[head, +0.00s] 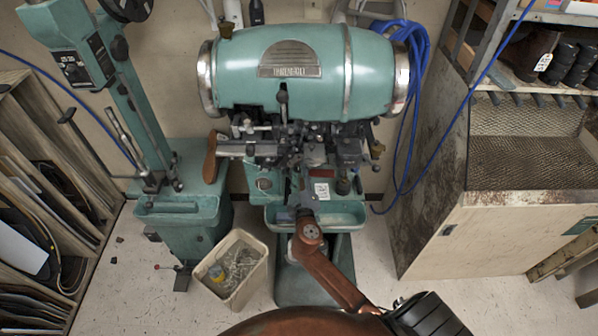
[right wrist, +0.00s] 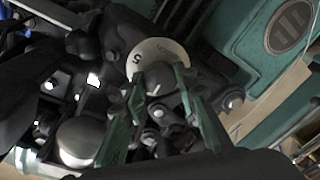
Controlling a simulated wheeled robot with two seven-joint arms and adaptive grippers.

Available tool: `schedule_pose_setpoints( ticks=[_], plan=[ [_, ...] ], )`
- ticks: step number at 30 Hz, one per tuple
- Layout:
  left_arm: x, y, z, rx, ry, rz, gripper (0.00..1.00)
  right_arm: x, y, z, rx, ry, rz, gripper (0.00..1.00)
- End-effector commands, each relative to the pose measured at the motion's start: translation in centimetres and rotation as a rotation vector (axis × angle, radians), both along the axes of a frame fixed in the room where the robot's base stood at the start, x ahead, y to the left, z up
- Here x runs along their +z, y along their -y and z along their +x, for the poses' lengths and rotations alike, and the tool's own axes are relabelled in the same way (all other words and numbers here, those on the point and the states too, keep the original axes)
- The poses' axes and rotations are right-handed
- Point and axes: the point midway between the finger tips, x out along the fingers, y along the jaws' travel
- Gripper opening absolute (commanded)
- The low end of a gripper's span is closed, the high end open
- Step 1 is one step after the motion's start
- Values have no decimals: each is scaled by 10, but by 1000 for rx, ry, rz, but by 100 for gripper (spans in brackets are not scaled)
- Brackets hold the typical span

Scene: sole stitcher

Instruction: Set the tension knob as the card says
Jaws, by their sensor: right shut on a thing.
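The tension knob (right wrist: 157,76) is a dark knob on a pale numbered dial (right wrist: 146,54) in the right wrist view. A 5 can be read on the dial's left side; other marks are too small. My right gripper (right wrist: 159,87) has its greenish fingers on either side of the knob and is shut on it. In the head view my right gripper (head: 304,203) is at the front of the green stitcher (head: 300,62), and the knob is hidden there. A small white card (head: 321,190) is just right of the gripper; its print is too small to read. My left gripper is out of view.
A green tray (head: 345,217) sits under the stitcher head. A bin with scraps (head: 232,268) stands on the floor at left. A green column machine (head: 184,231) is left, a wooden cabinet (head: 480,240) right. Blue hoses (head: 412,150) hang between stitcher and cabinet.

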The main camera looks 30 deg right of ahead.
Motion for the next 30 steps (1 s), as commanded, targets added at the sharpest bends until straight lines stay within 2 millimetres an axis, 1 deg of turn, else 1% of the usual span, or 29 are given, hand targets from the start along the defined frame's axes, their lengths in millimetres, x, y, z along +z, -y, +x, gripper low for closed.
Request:
schedule_pose_setpoints(
  ticks=[8, 21, 30],
  plan=[
    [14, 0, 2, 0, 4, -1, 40, 1, -1, 0, 2, -81, -126, 2],
    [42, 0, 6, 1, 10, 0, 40, 2, -1, 0, 3, -272, -438, 2],
    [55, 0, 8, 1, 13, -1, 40, 0, -2, 0, 3, -362, -584, 2]
  ],
)
